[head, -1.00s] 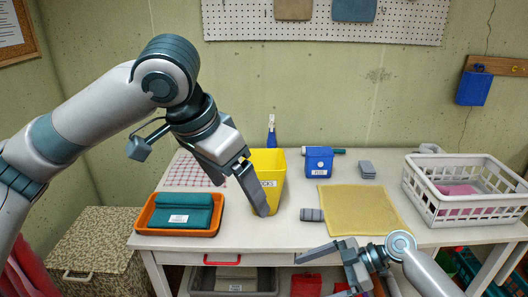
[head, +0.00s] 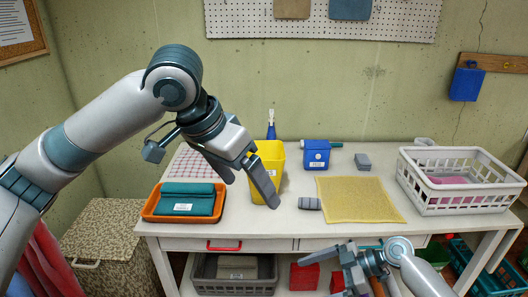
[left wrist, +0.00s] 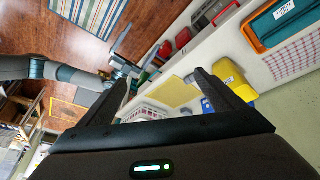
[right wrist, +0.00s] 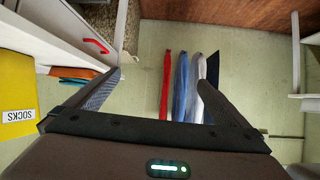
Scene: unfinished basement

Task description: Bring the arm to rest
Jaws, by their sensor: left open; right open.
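My left gripper (head: 247,179) is raised in front of the table, by the yellow socks bin (head: 268,168) in the head view. Its fingers also show spread and empty in the left wrist view (left wrist: 165,92). My right gripper (head: 342,269) is low at the table's front edge in the head view. Its fingers are apart with nothing between them in the right wrist view (right wrist: 160,85). The yellow bin stands upright, partly hidden behind my left gripper.
The white table (head: 290,224) holds an orange tray (head: 149,214) with teal folded cloth, a grey roll (head: 309,203), a yellow cloth (head: 358,199), a blue box (head: 316,154) and a white basket (head: 460,200). A patterned box (head: 105,245) stands at the left.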

